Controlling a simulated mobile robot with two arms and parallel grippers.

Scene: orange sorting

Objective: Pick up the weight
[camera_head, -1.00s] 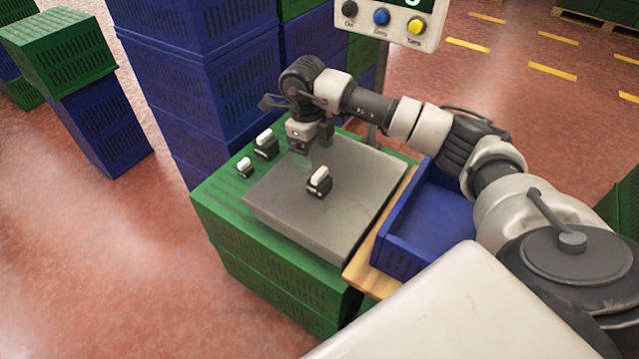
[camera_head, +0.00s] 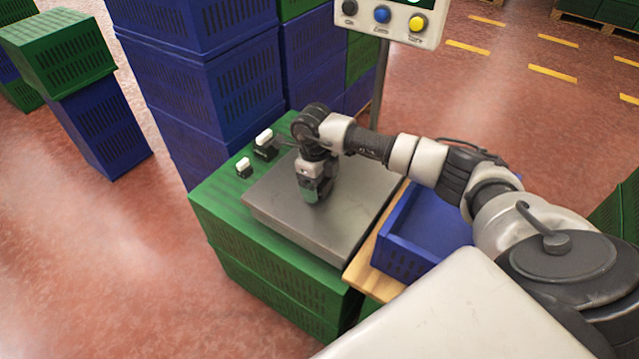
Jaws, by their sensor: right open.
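My right gripper (camera_head: 314,192) points down, low over the grey scale plate (camera_head: 278,214). It is open. The weight on that plate, black with a white top in the earlier frame, is now hidden behind the gripper. I cannot tell whether the fingers touch it. Two more black weights with white tops stand on the green crate left of the plate: a larger one (camera_head: 265,146) and a smaller one (camera_head: 244,168). My left gripper is not in view.
A blue crate (camera_head: 405,262) stands on a wooden board (camera_head: 366,273) right of the scale. Tall blue crates (camera_head: 195,90) rise behind the green crate (camera_head: 285,270) under the scale. The scale's display panel (camera_head: 392,22) stands on a post at the back.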

